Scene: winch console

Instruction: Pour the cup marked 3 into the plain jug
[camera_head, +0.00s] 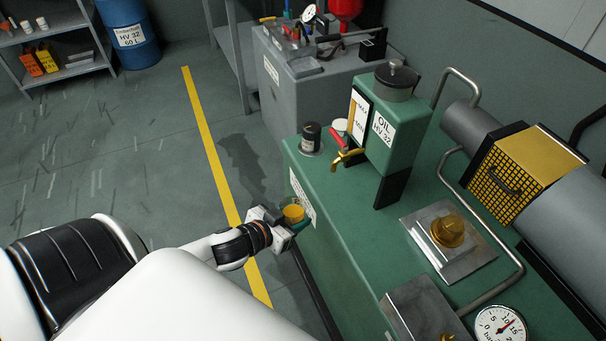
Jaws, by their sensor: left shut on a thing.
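I cannot make out a plain jug in this view. My right gripper is not in view.
The green console (345,240) carries an oil tank (384,130) with a brass tap (347,157), a black-capped cylinder (311,137), a brass cap (448,230) and a gauge (499,325). A grey cabinet (290,90) stands behind. The floor at left is clear.

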